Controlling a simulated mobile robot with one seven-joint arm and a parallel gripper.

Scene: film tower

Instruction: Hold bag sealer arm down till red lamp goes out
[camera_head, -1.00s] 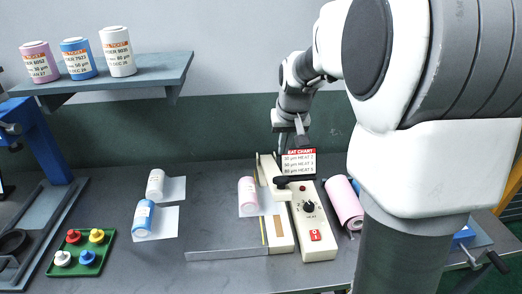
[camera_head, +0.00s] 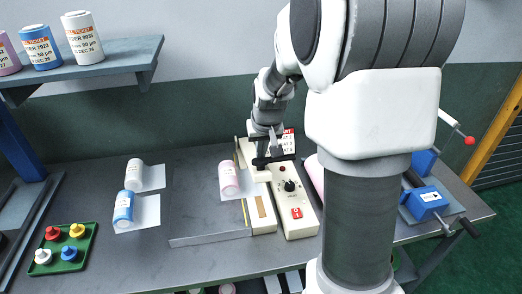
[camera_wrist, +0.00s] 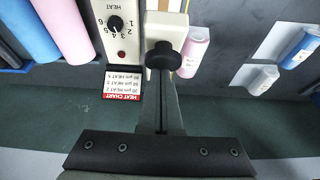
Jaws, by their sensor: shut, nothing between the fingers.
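The cream bag sealer (camera_head: 297,222) stands on the bench with a dial (camera_head: 290,186) and a red switch (camera_head: 296,213). Its black knob (camera_wrist: 166,57) lies straight ahead of my fingers in the wrist view. My gripper (camera_wrist: 162,105) is shut and empty, its fingers pointing down at the knob from above. I cannot tell whether they touch or press it. A small dark red lamp (camera_wrist: 121,54) sits beside the dial in the wrist view. It looks unlit, but it is too small to be sure.
The heat chart (camera_wrist: 122,83) stands behind the sealer. A pink roll (camera_head: 229,180) lies left of it and a blue roll (camera_head: 123,208) further left. A green tray of colored knobs (camera_head: 66,249) is at front left. A shelf (camera_head: 85,66) with rolls hangs above.

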